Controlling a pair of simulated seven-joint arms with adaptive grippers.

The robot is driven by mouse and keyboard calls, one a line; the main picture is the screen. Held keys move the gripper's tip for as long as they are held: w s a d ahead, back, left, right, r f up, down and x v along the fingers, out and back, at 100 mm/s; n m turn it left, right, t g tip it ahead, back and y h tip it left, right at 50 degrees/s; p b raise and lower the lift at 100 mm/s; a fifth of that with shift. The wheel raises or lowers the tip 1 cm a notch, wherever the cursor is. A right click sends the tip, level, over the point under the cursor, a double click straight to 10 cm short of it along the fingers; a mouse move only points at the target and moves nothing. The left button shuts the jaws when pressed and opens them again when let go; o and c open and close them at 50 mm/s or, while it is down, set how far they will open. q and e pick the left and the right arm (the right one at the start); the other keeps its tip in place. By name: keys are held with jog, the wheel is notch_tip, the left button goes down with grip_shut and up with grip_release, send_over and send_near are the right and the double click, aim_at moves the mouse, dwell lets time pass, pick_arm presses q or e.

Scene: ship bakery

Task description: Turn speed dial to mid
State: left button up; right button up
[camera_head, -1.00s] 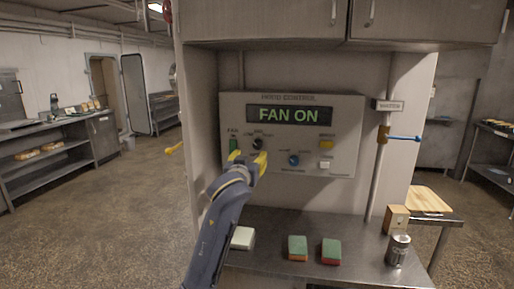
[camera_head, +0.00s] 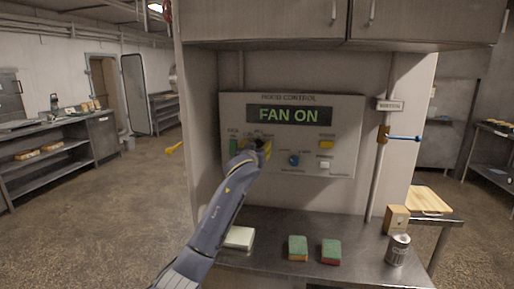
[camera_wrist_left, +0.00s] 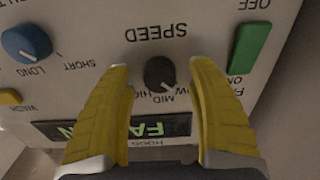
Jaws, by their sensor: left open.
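The speed dial (camera_wrist_left: 159,73) is a small black knob on the hood control panel (camera_head: 348,130). In the left wrist view the panel appears upside down, with the word SPEED on one side of the dial and MID and HIGH on the other. The dial's pale mark points roughly toward the MID side; its exact setting is hard to tell. My left gripper (camera_wrist_left: 159,68) is open, its yellow fingers on either side of the dial without visible contact. In the head view my left gripper (camera_head: 262,149) largely covers the dial. My right gripper is out of view.
The panel display (camera_head: 289,115) reads FAN ON. A green switch (camera_wrist_left: 249,48) and a blue dial (camera_wrist_left: 26,42) flank the speed dial. Below are a steel counter (camera_head: 290,222), two sponges (camera_head: 298,248) (camera_head: 331,251), a can (camera_head: 398,250) and a white block (camera_head: 239,238).

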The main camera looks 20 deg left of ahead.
pick_arm(q)
jog(key=shift+o, duration=0.2)
grip_shut()
dwell(0.4)
jog(key=shift+m, duration=4.3)
